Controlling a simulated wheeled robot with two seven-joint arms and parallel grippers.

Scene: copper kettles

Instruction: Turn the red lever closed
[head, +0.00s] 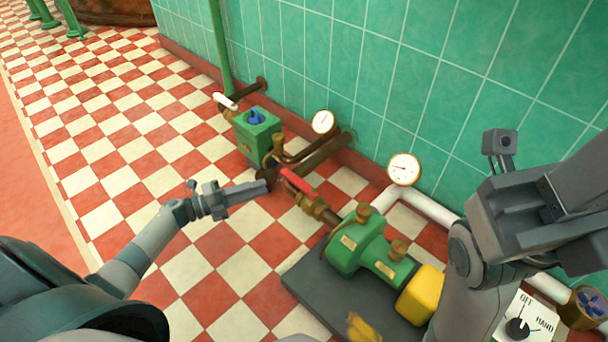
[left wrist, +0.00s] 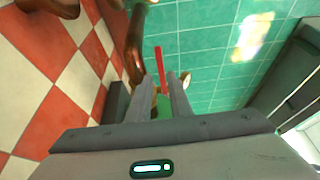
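The red lever (head: 297,182) sits on a brass valve (head: 318,208) beside the green pump (head: 360,245). It slants from the valve up and left. My left gripper (head: 262,186) reaches in low from the left; its fingertips are just left of the lever's free end. In the left wrist view my fingers (left wrist: 165,95) stand apart with a gap between them, and the red lever (left wrist: 158,66) shows past the tips. I cannot tell whether they touch it. My right arm fills the right side of the head view; its fingertips cannot be made out.
A green box (head: 257,135) with a blue knob and a white lever (head: 224,101) stand behind. Gauges (head: 404,168) and pipes run along the tiled wall. The pump has a yellow end (head: 420,294). A switch panel (head: 526,322) is at lower right. Checkered floor at left is clear.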

